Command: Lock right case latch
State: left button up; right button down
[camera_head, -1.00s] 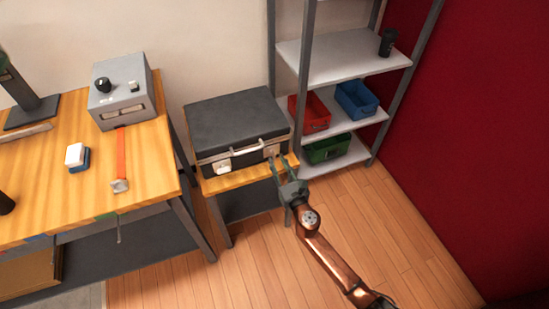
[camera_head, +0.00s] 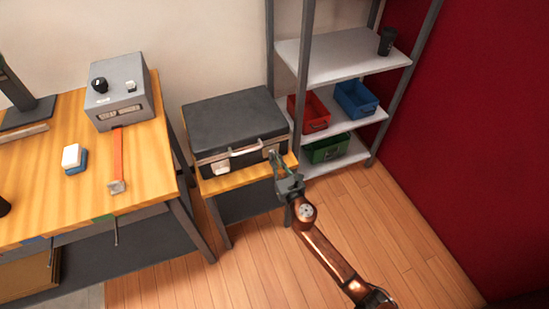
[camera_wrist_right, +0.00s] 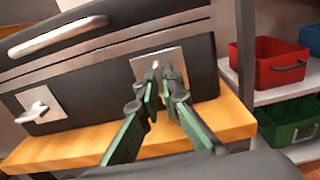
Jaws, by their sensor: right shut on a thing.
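The black case (camera_head: 236,122) lies closed on a small wooden-topped stand, its silver handle (camera_head: 246,150) facing front. The right case latch (camera_wrist_right: 157,62) is a silver plate with a small lever on the case's front, to the right of the handle. My right gripper (camera_head: 274,158) is at that latch; in the right wrist view its fingertips (camera_wrist_right: 163,78) are close together on the latch lever, partly hiding it. The left case latch (camera_wrist_right: 40,105) shows at the left of the right wrist view, with nothing touching it. My left gripper is not in view.
A workbench (camera_head: 150,190) with a grey box (camera_head: 122,95) stands to the left. A metal shelf (camera_head: 335,58) with red (camera_head: 312,113), blue (camera_head: 357,98) and green (camera_head: 326,149) bins stands right of the case. The floor in front is free.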

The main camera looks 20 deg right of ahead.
jog(key=shift+m, duration=1.3)
jog(key=m, duration=0.3)
jog(key=shift+d+f+b, duration=0.1)
jog(key=shift+d+b, duration=0.05)
jog(key=shift+b, duration=0.15)
jog(key=m, duration=0.4)
jog(key=shift+d+m, duration=0.1)
jog(key=shift+m, duration=1.8)
jog(key=shift+f+m, duration=0.1)
jog(key=shift+m, duration=1.1)
pick_arm(q)
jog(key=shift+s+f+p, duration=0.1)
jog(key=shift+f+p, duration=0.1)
jog(key=shift+p, duration=0.2)
pick_arm(e)
jog(key=shift+f+m, duration=0.1)
jog(key=shift+m, duration=0.9)
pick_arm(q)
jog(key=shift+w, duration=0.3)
